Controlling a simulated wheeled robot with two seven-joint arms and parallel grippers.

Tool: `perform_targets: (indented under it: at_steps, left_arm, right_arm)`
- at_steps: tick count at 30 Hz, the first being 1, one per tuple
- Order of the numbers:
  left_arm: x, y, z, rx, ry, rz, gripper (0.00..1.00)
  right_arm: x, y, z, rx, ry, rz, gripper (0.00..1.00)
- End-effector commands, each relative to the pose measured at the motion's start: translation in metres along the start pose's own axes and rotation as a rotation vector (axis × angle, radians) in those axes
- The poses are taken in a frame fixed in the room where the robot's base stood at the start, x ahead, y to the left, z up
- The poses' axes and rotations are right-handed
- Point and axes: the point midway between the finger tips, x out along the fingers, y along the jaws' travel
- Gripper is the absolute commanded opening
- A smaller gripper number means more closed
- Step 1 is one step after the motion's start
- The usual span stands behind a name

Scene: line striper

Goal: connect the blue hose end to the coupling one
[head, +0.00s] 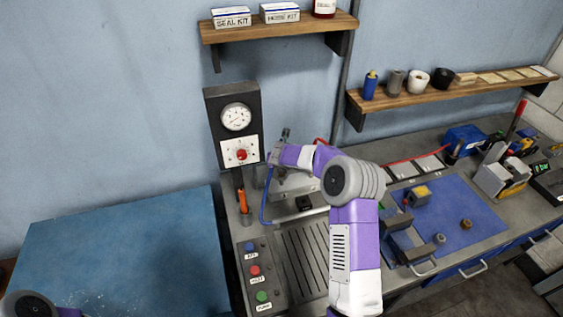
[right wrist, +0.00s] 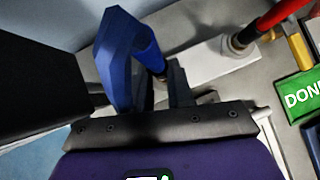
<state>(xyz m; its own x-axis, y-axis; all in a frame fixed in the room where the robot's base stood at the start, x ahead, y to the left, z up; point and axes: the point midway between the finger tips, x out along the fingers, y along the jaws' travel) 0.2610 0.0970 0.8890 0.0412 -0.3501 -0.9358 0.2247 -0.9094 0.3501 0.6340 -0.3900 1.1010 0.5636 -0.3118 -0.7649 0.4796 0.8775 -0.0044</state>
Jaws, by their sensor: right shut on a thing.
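The blue hose shows in the head view (head: 264,203) as a thin loop hanging at the left side of the pale metal block (head: 293,186). In the right wrist view the blue hose (right wrist: 118,60) bends sharply over, and its end goes down between the fingers. My right gripper (right wrist: 162,88) is shut on the blue hose end, over the metal block (right wrist: 204,62). In the head view my right gripper (head: 281,146) is small beside the gauge panel. I cannot tell which coupling is one, or whether the hose end touches it. My left gripper is out of view.
The black gauge panel (head: 212,120) stands close left of my right gripper. A red hose (right wrist: 280,18) enters a fitting on the block. A green DONE sign (right wrist: 303,97) is at right.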

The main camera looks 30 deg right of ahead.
Motion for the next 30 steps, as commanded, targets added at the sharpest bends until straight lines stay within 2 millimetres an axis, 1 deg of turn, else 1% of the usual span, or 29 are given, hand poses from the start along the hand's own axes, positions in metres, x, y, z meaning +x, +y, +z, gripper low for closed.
perform_targets:
  at_steps: [18, 30]
  left_arm:
    - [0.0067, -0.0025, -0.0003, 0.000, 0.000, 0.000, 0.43]
    - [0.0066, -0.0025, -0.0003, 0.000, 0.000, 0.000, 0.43]
  right_arm:
    - [0.0072, 0.0003, -0.0060, 0.000, 0.000, 0.000, 0.00]
    - [0.0073, 0.0002, -0.0061, 0.000, 0.000, 0.000, 0.00]
